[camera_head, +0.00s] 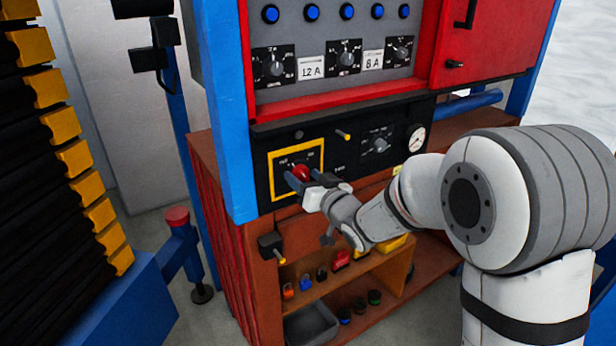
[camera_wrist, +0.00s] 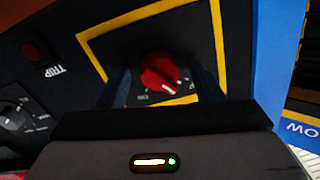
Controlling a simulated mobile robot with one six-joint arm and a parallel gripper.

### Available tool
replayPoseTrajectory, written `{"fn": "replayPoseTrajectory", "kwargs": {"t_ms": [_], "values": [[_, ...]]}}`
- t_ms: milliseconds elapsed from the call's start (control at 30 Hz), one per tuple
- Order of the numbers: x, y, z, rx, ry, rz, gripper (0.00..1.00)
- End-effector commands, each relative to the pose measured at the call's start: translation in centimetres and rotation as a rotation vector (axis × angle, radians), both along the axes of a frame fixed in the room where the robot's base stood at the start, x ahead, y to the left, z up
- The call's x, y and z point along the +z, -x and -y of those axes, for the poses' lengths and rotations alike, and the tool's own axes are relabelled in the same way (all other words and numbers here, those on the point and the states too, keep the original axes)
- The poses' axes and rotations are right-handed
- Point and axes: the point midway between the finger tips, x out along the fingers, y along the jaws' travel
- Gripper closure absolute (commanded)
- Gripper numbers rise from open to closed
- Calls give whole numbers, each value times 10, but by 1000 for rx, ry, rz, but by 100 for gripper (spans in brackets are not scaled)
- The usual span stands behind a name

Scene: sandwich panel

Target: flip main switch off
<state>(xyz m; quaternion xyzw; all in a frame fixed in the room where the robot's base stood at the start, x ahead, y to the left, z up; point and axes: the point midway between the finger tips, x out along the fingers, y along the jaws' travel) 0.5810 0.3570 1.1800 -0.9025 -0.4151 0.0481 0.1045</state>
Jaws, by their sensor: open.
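The main switch is a red round knob (camera_head: 301,172) inside a yellow square outline on the black lower panel. In the wrist view the red knob (camera_wrist: 162,72) shows a white pointer line directed toward the lower right of the picture; the labels around it are too small to read surely. My gripper (camera_head: 300,181) is right in front of the knob. In the wrist view my gripper (camera_wrist: 160,88) is open, with one dark blue finger on each side of the knob. I cannot tell whether the fingers touch it.
A grey dial (camera_head: 376,145) and a white gauge (camera_head: 416,138) sit right of the switch. A lever with a yellow tip (camera_head: 344,135) sticks out above. A blue post (camera_head: 228,110) stands to the left. A shelf (camera_head: 330,281) with several small coloured items is below.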

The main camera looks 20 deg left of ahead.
Motion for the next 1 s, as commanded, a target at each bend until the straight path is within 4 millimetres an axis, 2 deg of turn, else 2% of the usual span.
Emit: {"fn": "replayPoseTrajectory", "kwargs": {"t_ms": [200,733,1000], "values": [[0,0,0,0,0,0,41],[0,1,-1,1,1,0,84],[-6,1,-1,2,47,59,84]]}}
